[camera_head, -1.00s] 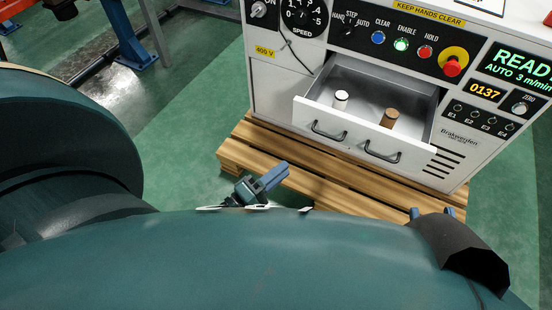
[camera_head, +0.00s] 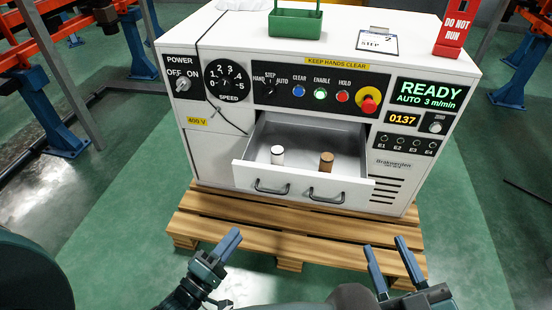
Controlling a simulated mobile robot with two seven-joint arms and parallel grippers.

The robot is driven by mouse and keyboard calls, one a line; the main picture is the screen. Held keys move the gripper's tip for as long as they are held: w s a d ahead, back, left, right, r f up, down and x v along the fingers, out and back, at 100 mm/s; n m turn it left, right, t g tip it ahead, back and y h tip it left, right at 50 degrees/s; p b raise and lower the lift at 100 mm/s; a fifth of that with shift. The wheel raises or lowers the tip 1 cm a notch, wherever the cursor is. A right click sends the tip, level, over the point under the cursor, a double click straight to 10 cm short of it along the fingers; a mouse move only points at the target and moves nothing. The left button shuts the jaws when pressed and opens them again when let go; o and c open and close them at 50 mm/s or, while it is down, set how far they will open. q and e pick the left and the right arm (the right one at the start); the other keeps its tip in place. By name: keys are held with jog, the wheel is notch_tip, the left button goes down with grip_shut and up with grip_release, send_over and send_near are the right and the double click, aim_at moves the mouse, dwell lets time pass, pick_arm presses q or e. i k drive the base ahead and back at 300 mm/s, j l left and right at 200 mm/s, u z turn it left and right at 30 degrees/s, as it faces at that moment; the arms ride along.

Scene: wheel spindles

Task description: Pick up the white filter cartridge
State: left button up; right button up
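The white filter cartridge (camera_head: 277,156) is a small white cylinder standing upright in the left part of the open drawer (camera_head: 350,178). A brown cylinder (camera_head: 326,163) stands upright to its right, apart from it. My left gripper (camera_head: 232,238) is in front of the cabinet, below and left of the drawer, seen edge-on, so its finger gap is hidden. My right gripper (camera_head: 390,246) is in front of the cabinet, below and right of the drawer, with its two fingers spread and nothing between them. Neither gripper touches the cartridge.
The drawer juts from a white control cabinet (camera_head: 215,150) on a wooden pallet (camera_head: 240,248). Two dark handles are on the drawer front. A black cable (camera_head: 215,103) hangs left of the drawer. A green bin (camera_head: 295,24) and a red sign (camera_head: 455,30) stand on top.

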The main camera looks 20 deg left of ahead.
aim_at(277, 151)
jog(key=k+j, duration=0.25)
jog(key=k, duration=0.2)
jog(key=k+j, duration=0.25)
jog(key=k, duration=0.25)
